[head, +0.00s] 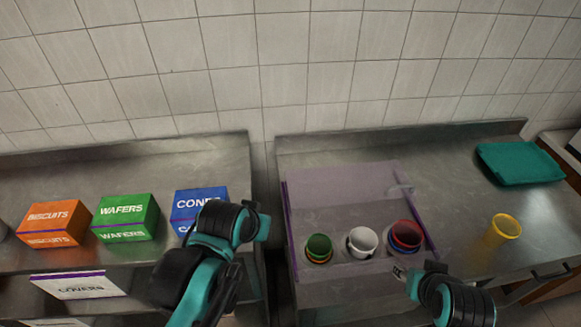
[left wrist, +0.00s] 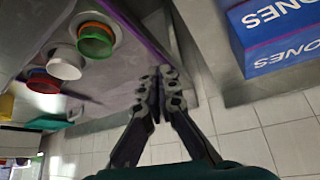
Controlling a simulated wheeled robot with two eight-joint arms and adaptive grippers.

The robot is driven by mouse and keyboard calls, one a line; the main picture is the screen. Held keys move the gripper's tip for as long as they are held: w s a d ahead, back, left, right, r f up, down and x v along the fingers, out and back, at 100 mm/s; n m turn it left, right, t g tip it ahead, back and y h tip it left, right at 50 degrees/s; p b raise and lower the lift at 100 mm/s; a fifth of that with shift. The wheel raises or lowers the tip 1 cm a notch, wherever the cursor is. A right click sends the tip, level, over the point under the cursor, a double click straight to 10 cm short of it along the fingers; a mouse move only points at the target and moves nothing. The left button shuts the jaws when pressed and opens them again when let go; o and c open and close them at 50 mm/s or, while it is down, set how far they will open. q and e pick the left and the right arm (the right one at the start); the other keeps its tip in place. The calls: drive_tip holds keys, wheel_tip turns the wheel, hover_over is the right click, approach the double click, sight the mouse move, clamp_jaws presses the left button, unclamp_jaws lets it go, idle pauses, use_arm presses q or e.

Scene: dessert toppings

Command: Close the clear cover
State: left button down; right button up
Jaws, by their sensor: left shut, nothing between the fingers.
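The clear cover (head: 345,185) is a see-through, purple-tinted panel raised at the back of the topping box, with a small pale handle (head: 402,190) at its right. The box's front part (head: 330,271) is uncovered and holds a green cup (head: 318,245), a white cup (head: 362,240) and a red cup (head: 405,235). My left gripper (left wrist: 160,78) is shut and empty beside the box's purple edge (left wrist: 140,32); its fingertips are hard to make out in the head view. My right gripper (head: 399,272) is at the box's front right corner; its finger opening is unclear.
An orange biscuits box (head: 55,222), a green wafers box (head: 126,216) and a blue cones box (head: 198,203) stand on the left counter. A gap separates the counters.

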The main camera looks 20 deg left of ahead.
sight(299, 208)
use_arm(q)
drive_tip(key=w+r+n+g+p, duration=0.15)
drive_tip(key=w+r, duration=0.35)
drive_tip(key=w, duration=0.5)
drive_tip(key=w+r+n+g+p, duration=0.1)
drive_tip(key=w+r+g+p, duration=0.25)
drive_tip(key=w, duration=0.55)
drive_tip(key=w+a+f+g+p, duration=0.1)
drive_tip(key=w+f+g+p, duration=0.15)
drive_tip(key=w, duration=0.75)
drive_tip(key=shift+n+g+h, duration=0.5)
drive_tip(key=shift+n+g, duration=0.35)
drive_tip(key=f, duration=0.6)
drive_tip(key=w+f, duration=0.1)
drive_tip(key=f, duration=0.5)
drive_tip(key=w+f, duration=0.1)
drive_tip(key=f, duration=0.5)
drive_tip(key=shift+w+a, duration=0.1)
drive_tip(key=shift+w, duration=0.15)
drive_tip(key=s+d+b, duration=0.1)
drive_tip(key=s+d, duration=0.1)
drive_tip(key=s, duration=0.3)
drive_tip(key=s+d+b, duration=0.1)
drive_tip(key=s+d, duration=0.1)
drive_tip(key=s, duration=0.4)
drive_tip(key=s+d+b, duration=0.1)
drive_tip(key=s+d, duration=0.2)
drive_tip(key=s, duration=0.3)
drive_tip(key=shift+s+d, duration=0.1)
drive_tip(key=shift+s, duration=0.15)
